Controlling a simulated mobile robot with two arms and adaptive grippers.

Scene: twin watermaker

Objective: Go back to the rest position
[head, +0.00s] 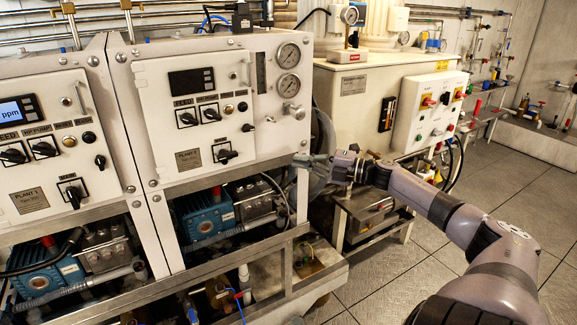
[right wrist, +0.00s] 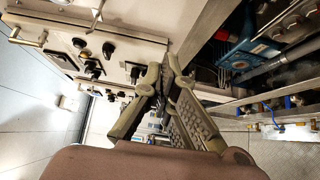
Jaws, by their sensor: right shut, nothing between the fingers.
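My right gripper (head: 312,160) is shut and empty. In the head view its arm comes in from the lower right, and the gripper is in front of the lower right corner of the second white panel (head: 150,95). In the right wrist view the fingers of my right gripper (right wrist: 168,75) meet near the middle, with the panel and its black knobs beyond them. I cannot tell from the frames whether the fingertips touch the panel or its frame. My left gripper does not show in either view.
Another white panel (head: 40,145) with a lit blue display stands at the left. Blue pumps (head: 205,215) sit in the metal frame below. A cream cabinet (head: 350,100) and a white control box (head: 425,112) are at the back right. The tiled floor (head: 510,175) at right is clear.

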